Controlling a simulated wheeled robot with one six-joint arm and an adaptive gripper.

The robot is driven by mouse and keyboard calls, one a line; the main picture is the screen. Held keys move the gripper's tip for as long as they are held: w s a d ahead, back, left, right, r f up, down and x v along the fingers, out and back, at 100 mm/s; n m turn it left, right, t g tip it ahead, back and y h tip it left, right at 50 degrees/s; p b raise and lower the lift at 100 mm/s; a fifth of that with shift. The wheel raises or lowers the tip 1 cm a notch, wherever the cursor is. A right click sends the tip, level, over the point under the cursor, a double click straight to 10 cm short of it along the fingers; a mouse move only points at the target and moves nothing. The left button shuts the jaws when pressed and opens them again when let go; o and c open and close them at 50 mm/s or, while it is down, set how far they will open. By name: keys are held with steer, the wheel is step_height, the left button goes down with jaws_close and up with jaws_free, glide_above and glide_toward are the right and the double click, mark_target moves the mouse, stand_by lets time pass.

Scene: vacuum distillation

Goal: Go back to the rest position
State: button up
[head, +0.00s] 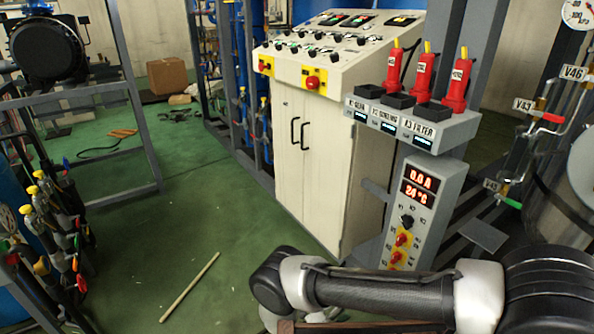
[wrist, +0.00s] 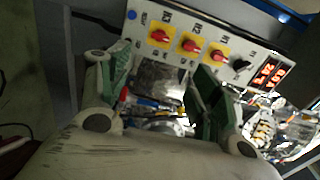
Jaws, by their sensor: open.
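My gripper (wrist: 163,82) is open and empty in the wrist view, its two green-padded fingers spread apart. Beyond the fingers is the grey control panel (wrist: 145,32), which appears rotated, with red knobs (wrist: 190,47) on yellow plates, a black knob (wrist: 241,64) and a red display (wrist: 268,76). No contact between the fingers and the knobs is visible. In the head view my arm crosses the lower right, below the same panel (head: 382,245), whose display reads 0.0 A and 24 °C. I cannot make out my gripper in the head view.
A cream control cabinet (head: 312,165) stands in the middle. Above the panel, a shelf (head: 405,122) holds red-handled devices. Pipes and valves (head: 515,165) are at the right, a valve rack (head: 50,220) at the left. A stick (head: 190,287) lies on the otherwise fairly clear green floor.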

steer(key=s+d+r+m+g+h, duration=0.1)
steer(key=s+d+r+m+g, duration=0.1)
steer(key=s+d+m+g, duration=0.55)
step_height(320, 180, up, 36)
steer(key=w+a+m+g+y, duration=0.15)
steer(key=m+g+y, duration=0.65)
steer(key=m, duration=1.7)
steer(key=s+d+r+m+t+y, duration=0.2)
steer(key=s+d+r+m+t, duration=0.1)
steer(key=r, duration=0.6)
steer(key=s+d+r+m+t+y, duration=0.3)
steer(key=s+d+r+m, duration=0.1)
steer(key=d+r, duration=0.3)
steer(key=s+d+r+m+t+y, duration=0.3)
steer(key=s+d+r+t, duration=0.1)
steer(key=r, duration=0.6)
steer(key=shift+s+d+r, duration=0.35)
steer(key=shift+s+d, duration=0.05)
steer(key=shift+d, duration=0.25)
